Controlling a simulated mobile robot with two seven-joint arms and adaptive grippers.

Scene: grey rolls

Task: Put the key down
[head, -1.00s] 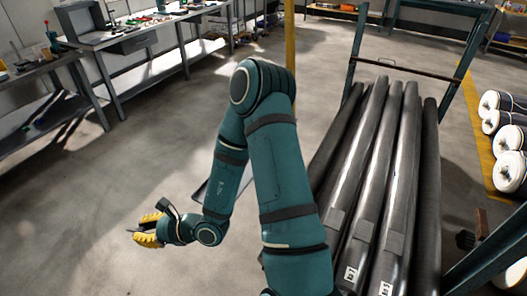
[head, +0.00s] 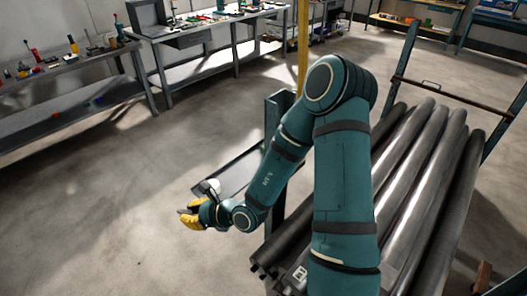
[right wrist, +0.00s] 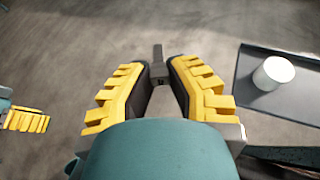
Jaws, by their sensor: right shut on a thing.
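My right gripper (head: 190,217) has yellow ribbed fingers. They are shut on the key (right wrist: 157,66), a small dark grey piece between the fingertips in the right wrist view. In the head view the key is too small to make out clearly. The gripper is in the air over the floor, to the left of a dark grey tray-like surface (head: 234,172). In the right wrist view that surface (right wrist: 246,72) is right of the fingers, apart from them. Yellow fingers at the left edge there look like my left gripper (right wrist: 25,121); its opening cannot be told.
A white cylinder (right wrist: 273,73) stands on the dark surface. A dark post (head: 276,117) rises beside it. Long grey rolls (head: 437,180) lie in a rack at the right. Workbenches with tools (head: 205,35) line the back. The floor at left is clear.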

